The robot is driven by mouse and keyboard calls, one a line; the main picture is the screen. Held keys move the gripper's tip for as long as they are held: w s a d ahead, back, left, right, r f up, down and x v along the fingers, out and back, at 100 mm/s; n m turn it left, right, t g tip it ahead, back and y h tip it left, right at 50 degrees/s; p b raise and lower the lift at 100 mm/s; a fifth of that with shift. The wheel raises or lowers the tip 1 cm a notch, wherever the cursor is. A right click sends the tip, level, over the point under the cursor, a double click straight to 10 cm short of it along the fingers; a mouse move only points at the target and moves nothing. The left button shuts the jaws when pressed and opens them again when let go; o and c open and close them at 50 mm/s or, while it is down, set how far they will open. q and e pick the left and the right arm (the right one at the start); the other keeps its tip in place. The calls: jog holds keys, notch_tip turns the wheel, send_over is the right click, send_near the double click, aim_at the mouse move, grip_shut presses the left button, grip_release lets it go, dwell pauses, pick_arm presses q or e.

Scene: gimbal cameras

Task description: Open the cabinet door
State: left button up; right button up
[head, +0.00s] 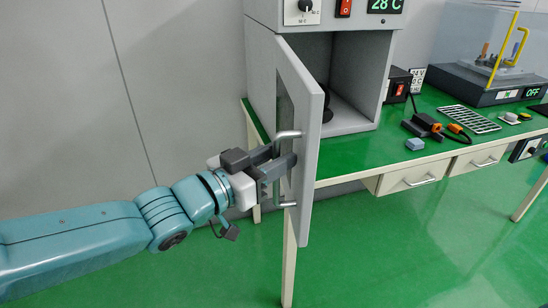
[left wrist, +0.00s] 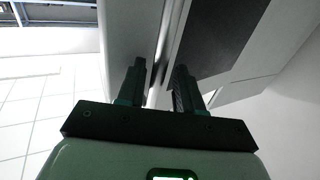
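The grey cabinet (head: 350,118) stands on the green-topped bench, and its door (head: 307,130) is swung wide open toward me, showing the interior. The door carries a metal bar handle (head: 288,135); its middle is hidden behind the fingers in the head view. My left gripper (head: 276,163) is at the handle. In the left wrist view the handle bar (left wrist: 160,68) runs between the two fingers, which stand apart with a gap beside the bar. Whether either finger touches it is unclear. My right gripper is not in view.
The green bench (head: 357,157) has drawers (head: 412,177) below its top. A black power box (head: 398,84), orange-and-black tools (head: 424,126), a blue block (head: 414,144) and a wire rack (head: 468,119) lie right of the cabinet. The floor before the bench is clear.

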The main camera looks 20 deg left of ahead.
pick_arm(q)
jog(key=shift+w+f, duration=0.1)
jog(key=p+v, duration=0.2)
jog(key=v, duration=1.4)
jog(key=shift+s+p, duration=0.25)
jog(key=shift+p, duration=0.15)
jog(key=shift+a, duration=0.1)
